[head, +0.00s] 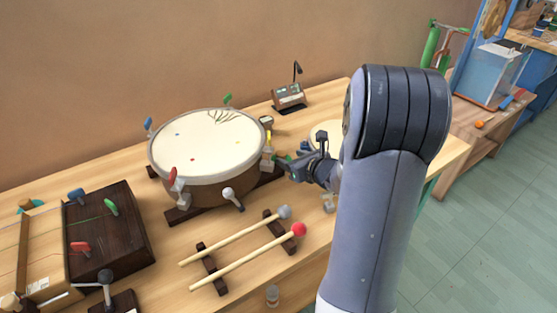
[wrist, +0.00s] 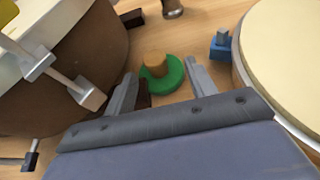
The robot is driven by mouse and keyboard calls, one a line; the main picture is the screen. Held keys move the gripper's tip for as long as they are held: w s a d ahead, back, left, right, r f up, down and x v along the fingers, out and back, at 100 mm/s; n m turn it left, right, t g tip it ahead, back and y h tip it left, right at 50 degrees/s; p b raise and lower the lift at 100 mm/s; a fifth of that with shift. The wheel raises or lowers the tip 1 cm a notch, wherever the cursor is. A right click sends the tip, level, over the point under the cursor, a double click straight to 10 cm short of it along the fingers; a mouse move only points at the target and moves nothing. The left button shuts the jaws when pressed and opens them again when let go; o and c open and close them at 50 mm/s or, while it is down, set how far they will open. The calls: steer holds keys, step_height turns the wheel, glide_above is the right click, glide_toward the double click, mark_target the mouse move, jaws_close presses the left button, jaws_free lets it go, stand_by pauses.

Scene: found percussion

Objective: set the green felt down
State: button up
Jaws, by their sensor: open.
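The green felt (wrist: 172,84) is a round green piece on the wooden table, between my open fingers in the wrist view. A tan wooden knob (wrist: 154,64) stands up at its far-left part; I cannot tell if the felt goes around it or lies under it. In the head view a bit of green felt (head: 283,158) shows at the fingertips. My gripper (wrist: 163,82) is open, with one finger on each side of the felt and a gap on the right. In the head view my gripper (head: 291,167) is low beside the big drum.
The big drum (head: 205,145) with metal clamps is close on the left. A smaller cream-topped drum (wrist: 292,55) is close on the right, with a blue clamp (wrist: 220,44) at its edge. Mallets (head: 245,260) lie on a rack in front. A dark box (head: 125,235) is at far left.

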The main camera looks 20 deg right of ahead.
mark_target(284, 157)
steer(key=x, duration=0.5)
steer(key=shift+w+a+f, duration=0.15)
steer(key=shift+w+a, duration=0.05)
steer(key=shift+a, duration=0.15)
steer(key=shift+c, duration=0.4)
steer(key=shift+s, duration=0.1)
steer(key=c, duration=1)
steer(key=shift+c, duration=0.2)
step_height(284, 157, up, 18)
steer(key=p, duration=0.5)
